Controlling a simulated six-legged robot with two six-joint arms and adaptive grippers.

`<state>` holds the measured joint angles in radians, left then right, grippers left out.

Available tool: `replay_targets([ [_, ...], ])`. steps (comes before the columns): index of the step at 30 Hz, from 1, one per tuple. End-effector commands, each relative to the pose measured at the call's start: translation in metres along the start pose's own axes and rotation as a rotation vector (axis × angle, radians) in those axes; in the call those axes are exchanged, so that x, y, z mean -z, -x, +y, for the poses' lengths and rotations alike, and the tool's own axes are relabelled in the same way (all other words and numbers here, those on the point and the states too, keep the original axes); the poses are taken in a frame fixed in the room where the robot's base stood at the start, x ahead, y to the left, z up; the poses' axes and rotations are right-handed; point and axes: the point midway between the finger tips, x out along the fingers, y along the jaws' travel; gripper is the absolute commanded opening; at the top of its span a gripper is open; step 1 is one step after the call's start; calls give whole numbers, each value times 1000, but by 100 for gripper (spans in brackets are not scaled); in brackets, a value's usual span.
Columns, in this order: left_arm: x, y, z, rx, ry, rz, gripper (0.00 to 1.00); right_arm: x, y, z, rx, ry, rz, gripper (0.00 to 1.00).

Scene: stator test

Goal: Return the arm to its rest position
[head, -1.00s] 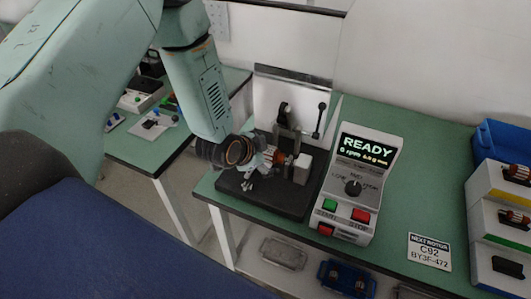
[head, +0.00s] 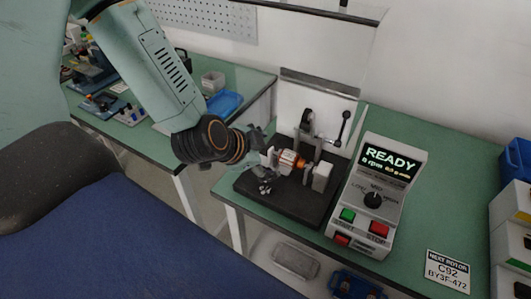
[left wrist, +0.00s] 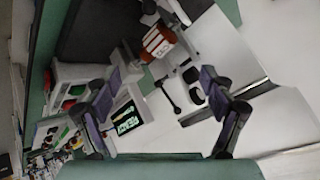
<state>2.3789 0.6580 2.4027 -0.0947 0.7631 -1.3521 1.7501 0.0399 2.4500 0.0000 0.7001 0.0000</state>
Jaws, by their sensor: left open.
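My left arm comes in from the left in the head view. Its gripper (head: 262,158) is near the left end of the test stand, and its exact gap to the stand is hard to tell. In the left wrist view the two fingers (left wrist: 165,112) are spread wide with nothing between them. A rotor with orange windings (head: 290,160) sits on the stand's black base (head: 300,207); it also shows in the left wrist view (left wrist: 157,42), beyond the fingertips. My right gripper is in neither view.
A control box (head: 377,190) with a READY display stands right of the stand. Blue and white bins (head: 510,220) stand at the right edge. Another bench (head: 250,85) with a blue tray (head: 224,103) is at the left.

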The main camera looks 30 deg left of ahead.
Motion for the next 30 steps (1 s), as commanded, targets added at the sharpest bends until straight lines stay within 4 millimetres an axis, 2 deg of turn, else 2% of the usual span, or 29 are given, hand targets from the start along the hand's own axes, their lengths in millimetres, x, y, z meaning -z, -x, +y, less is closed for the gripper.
replay_targets([
  [20,0,3,0,-1,-1,0,83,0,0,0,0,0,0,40],
  [26,-1,-6,0,1,-5,-3,83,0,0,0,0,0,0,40],
  [30,-1,-19,0,0,-7,-4,83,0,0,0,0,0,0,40],
])
